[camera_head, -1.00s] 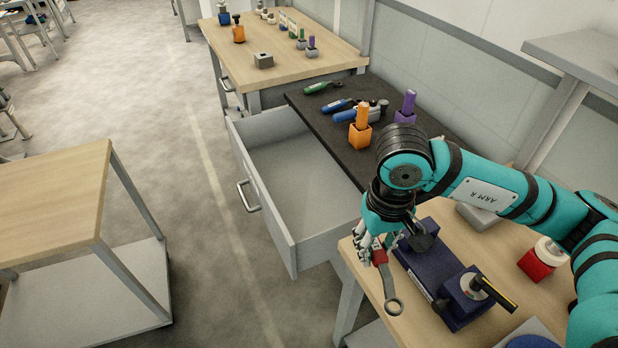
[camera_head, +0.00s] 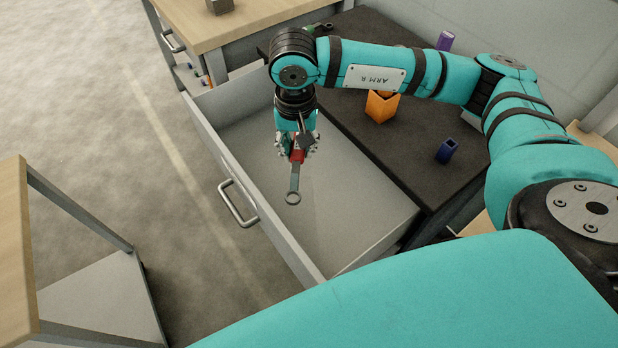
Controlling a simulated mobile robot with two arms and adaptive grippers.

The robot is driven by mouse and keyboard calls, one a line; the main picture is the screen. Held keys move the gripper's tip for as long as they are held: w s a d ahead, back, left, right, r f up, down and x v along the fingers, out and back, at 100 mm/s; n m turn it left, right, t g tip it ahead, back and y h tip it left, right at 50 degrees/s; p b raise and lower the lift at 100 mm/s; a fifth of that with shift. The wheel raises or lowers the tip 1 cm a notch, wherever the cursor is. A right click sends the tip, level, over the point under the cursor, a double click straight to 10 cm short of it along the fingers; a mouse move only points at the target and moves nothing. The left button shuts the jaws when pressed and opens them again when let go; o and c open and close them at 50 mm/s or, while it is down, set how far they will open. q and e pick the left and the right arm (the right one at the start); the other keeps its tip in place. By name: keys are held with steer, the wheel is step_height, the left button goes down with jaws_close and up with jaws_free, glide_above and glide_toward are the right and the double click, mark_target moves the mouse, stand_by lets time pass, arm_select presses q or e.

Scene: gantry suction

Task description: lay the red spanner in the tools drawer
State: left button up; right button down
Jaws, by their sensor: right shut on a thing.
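The red spanner (camera_head: 294,182) has a red grip and a grey shaft ending in a ring. My right gripper (camera_head: 297,150) is shut on its red part, and the ring end hangs down toward the viewer. Gripper and spanner are over the open drawer (camera_head: 345,215), which is light grey, pulled out and empty where I can see it. I cannot tell how high the spanner is above the drawer floor. The arm hides part of the drawer's back. My left gripper is not in view.
The drawer's front has a handle (camera_head: 238,204). The dark worktop (camera_head: 425,130) beside it carries an orange holder (camera_head: 381,106), a dark blue holder (camera_head: 447,151) and a purple piece (camera_head: 445,41). A wooden table (camera_head: 12,250) stands at left. Floor between is clear.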

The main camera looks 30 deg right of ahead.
steer(key=w+d+f+m+b, duration=0.2)
steer(key=w+f+m+b, duration=0.4)
steer(key=f, duration=0.4)
steer(key=m+h+b, duration=0.1)
steer(key=m+b, duration=0.3)
steer(key=b, duration=0.2)
glide_above(302, 177)
step_height(302, 177, down, 6)
steer(key=f, duration=0.6)
steer(key=f+b, duration=0.1)
steer(key=f, duration=0.2)
steer(key=shift+a+f, duration=0.2)
steer(key=shift+a, duration=0.1)
steer(key=shift+w+f, duration=0.1)
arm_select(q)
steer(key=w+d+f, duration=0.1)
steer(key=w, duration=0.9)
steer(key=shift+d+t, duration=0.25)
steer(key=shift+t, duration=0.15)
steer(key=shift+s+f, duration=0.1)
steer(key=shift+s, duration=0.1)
arm_select(e)
steer(key=shift+f, duration=0.1)
steer(key=c, duration=1.4)
jaws_free()
steer(key=shift+c, duration=0.2)
steer(key=o, duration=0.4)
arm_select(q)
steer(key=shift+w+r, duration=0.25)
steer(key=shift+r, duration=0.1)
